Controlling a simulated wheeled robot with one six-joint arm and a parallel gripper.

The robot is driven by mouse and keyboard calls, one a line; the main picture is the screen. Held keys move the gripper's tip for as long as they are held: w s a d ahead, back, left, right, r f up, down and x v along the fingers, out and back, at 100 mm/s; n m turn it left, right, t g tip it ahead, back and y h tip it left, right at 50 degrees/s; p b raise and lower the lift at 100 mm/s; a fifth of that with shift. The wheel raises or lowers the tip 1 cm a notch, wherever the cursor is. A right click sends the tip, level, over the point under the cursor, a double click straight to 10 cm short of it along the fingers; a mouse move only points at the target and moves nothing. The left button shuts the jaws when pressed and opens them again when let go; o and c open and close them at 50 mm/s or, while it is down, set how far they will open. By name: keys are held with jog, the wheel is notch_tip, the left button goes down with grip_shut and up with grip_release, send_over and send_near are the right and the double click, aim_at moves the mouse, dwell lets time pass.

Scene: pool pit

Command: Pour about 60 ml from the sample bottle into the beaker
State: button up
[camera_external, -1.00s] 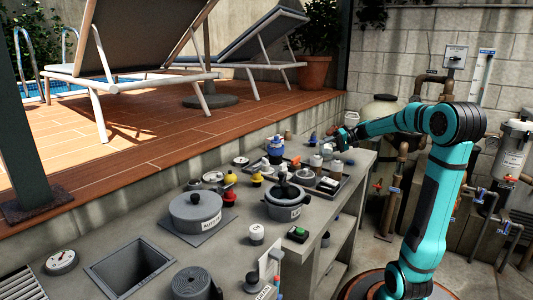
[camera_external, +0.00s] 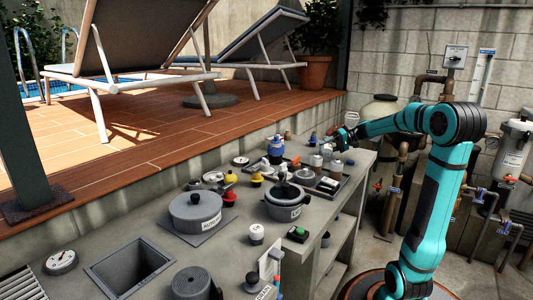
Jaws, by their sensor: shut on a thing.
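My gripper (camera_external: 340,138) is at the far right end of the concrete counter, above its top, small and partly lost against the clutter. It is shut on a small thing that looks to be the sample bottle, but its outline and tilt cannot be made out. A small white-bodied bottle (camera_external: 336,168) stands just below and in front of the gripper. Another small bottle (camera_external: 316,161) stands to its left. I cannot pick out the beaker with certainty among the small vessels there.
The concrete counter (camera_external: 140,240) carries a grey lidded pot (camera_external: 195,211), a second lidded pot (camera_external: 287,206), a blue container (camera_external: 276,150), a dark tray (camera_external: 330,187) and a sunken basin (camera_external: 130,267). Pipes (camera_external: 395,190) and a tank (camera_external: 382,113) stand beyond the right end.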

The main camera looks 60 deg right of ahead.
jog(key=shift+f, duration=0.1)
jog(key=shift+f, duration=0.1)
jog(key=shift+w+d+n+h, duration=0.1)
jog(key=shift+d+n+h, duration=0.1)
jog(key=shift+n+h, duration=0.4)
jog(key=shift+w+d+r+n+h, duration=0.15)
jog(key=shift+r+n+h, duration=0.25)
jog(key=shift+r+n, duration=0.4)
jog(key=shift+d+r+n+t+h, duration=0.15)
jog(key=shift+r+n+t+h, duration=0.25)
jog(key=shift+f, duration=0.15)
jog(key=shift+s+a+f+n+t+h+b, duration=0.15)
jog(key=shift+a+f+n+t+h+b, duration=0.15)
jog(key=shift+f+n+h, duration=0.3)
jog(key=shift+s+a+f+n+t+h+b, duration=0.1)
jog(key=shift+a+f+n+t+h, duration=0.1)
jog(key=shift+a+f+n+h, duration=0.35)
jog(key=shift+s+n, duration=0.1)
jog(key=shift+n, duration=0.35)
jog(key=shift+s+a+f+n+t+h, duration=0.15)
jog(key=shift+a+n+t+h, duration=0.15)
jog(key=shift+n+t+h, duration=0.3)
